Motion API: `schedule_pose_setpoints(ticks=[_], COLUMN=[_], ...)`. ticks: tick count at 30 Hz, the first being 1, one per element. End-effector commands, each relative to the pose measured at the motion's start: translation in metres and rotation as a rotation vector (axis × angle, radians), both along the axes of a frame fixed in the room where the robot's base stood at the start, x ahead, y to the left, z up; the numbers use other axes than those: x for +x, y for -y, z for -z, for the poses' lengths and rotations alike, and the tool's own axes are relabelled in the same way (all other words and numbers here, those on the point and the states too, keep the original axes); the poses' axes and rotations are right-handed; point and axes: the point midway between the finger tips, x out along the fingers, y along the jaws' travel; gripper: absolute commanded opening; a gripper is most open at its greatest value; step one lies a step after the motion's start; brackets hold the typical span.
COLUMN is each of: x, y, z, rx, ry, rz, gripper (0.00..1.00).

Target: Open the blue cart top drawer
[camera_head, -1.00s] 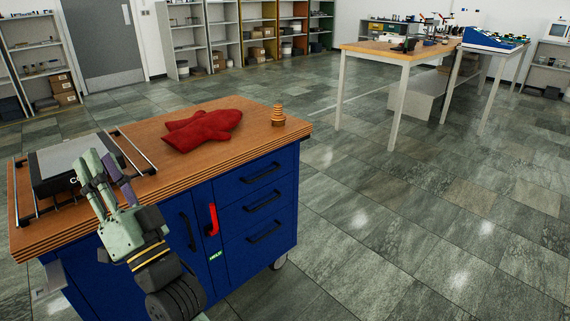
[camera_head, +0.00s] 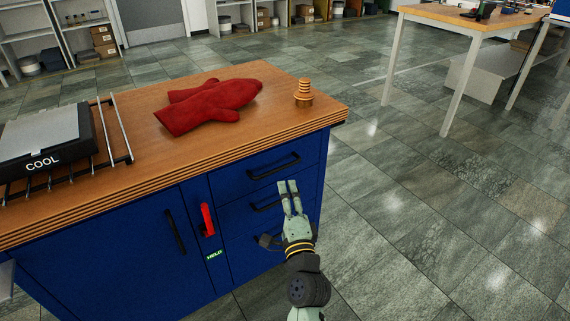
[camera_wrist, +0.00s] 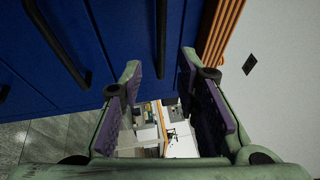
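The blue cart (camera_head: 110,245) has a column of drawers at its right end, and the top drawer (camera_head: 240,178) looks shut. Its black bar handle (camera_head: 273,166) is visible just under the wooden top. My gripper (camera_head: 288,186) is in front of the drawers, its tips just below the right part of that handle in the picture. In the wrist view my gripper (camera_wrist: 160,75) is open and empty. The handle nearest the wooden edge (camera_wrist: 162,40) lines up with the gap between the fingers, apart from them. A second handle (camera_wrist: 58,42) lies to the left there.
On the cart's wooden top (camera_head: 150,125) are a red oven mitt (camera_head: 210,106), a small stacked wooden piece (camera_head: 303,93) and a black device marked COOL (camera_head: 45,145). A red handle (camera_head: 207,219) is left of the drawers.

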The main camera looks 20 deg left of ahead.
Motion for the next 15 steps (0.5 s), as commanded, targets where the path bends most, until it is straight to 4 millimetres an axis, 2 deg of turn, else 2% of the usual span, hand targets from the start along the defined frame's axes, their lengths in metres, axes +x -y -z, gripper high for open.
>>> schedule_pose_setpoints(ticks=[1,9,15], x=[0.008,0.052,0.072], y=[-0.005,-0.03,-0.041], z=[-0.006,-0.015,-0.018], rx=[0.0,-0.001,-0.001], ry=[0.003,0.003,0.003], rz=[-0.002,-0.002,-0.001], gripper=[0.3,0.3,0.3])
